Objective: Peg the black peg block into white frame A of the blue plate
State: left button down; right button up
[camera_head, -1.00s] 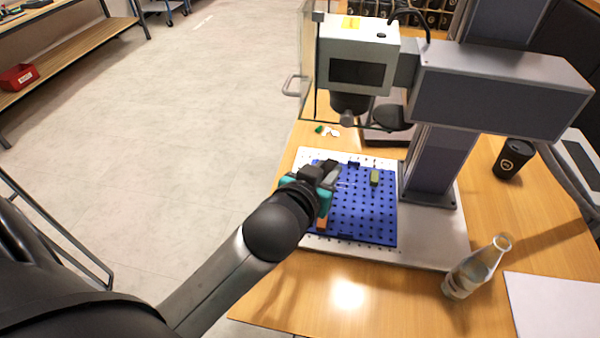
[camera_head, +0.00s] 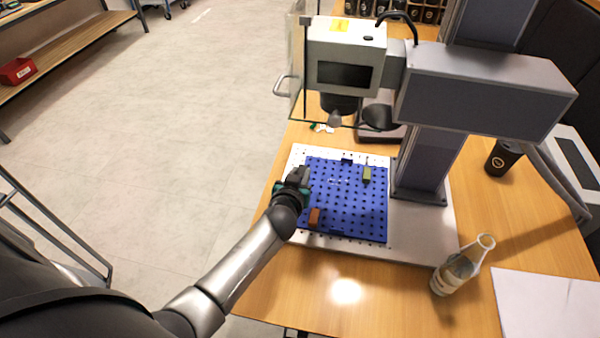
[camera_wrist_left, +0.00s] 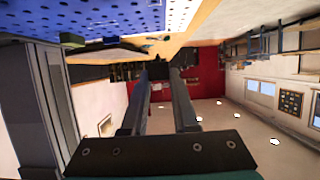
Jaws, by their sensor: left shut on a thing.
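The blue plate (camera_head: 345,222) with rows of holes lies on the white perforated bed; its surface also shows in the left wrist view (camera_wrist_left: 95,15). Faint white marks (camera_head: 340,181) show on its upper middle, but they are too small to tell which is frame A. My left gripper (camera_head: 299,176) is over the plate's left edge. In the left wrist view, its fingers (camera_wrist_left: 157,76) are shut on a small dark block (camera_wrist_left: 157,70), which looks like the black peg block. The block is apart from the plate surface there.
A green block (camera_head: 367,175) and an orange block (camera_head: 314,217) sit on the plate. A glass bottle (camera_head: 460,268) stands front right.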

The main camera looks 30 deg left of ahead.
pick_arm(q)
jog(key=shift+f+b, duration=0.6)
jog(key=shift+f, duration=0.1)
notch_tip(320, 180, down, 5)
jog(key=b, duration=0.4)
jog(key=shift+r+b, duration=0.1)
jog(key=shift+b, duration=0.2)
jog(key=shift+s, duration=0.1)
jog(key=shift+f+b, duration=0.6)
jog(key=c, duration=0.6)
grip_release()
jog(key=p+v, duration=0.3)
jog(key=v, duration=1.2)
jog(key=shift+r, duration=0.2)
jog(key=shift+s, duration=0.1)
